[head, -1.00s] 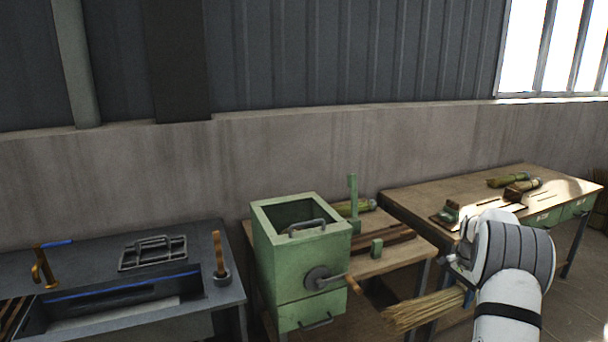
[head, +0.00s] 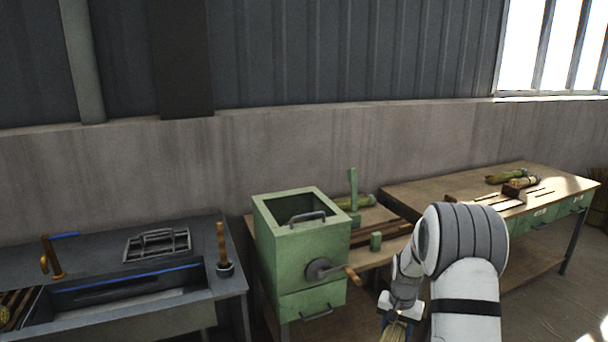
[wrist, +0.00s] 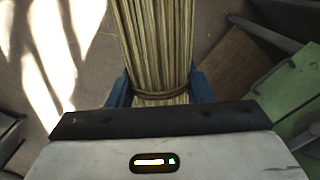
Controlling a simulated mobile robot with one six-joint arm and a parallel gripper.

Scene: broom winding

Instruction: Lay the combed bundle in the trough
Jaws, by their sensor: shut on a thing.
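A straw-coloured bundle (wrist: 157,45) of long stalks, bound by a brown tie, is between the blue fingers of my gripper (wrist: 160,92) in the wrist view. My gripper is shut on it near the tie. In the head view, a short piece of the bundle (head: 396,332) shows at the bottom edge, below my gripper (head: 399,308); the rest is cut off. A long sunken grey trough (head: 115,291) with a blue line along its back edge lies in the grey bench at left. The bundle is well right of it, apart from it.
A green box machine (head: 290,240) with a side crank (head: 335,271) stands between my gripper and the grey bench. An upright wooden handle (head: 221,243) stands at the trough's right end. More bundles (head: 507,176) lie on the right bench.

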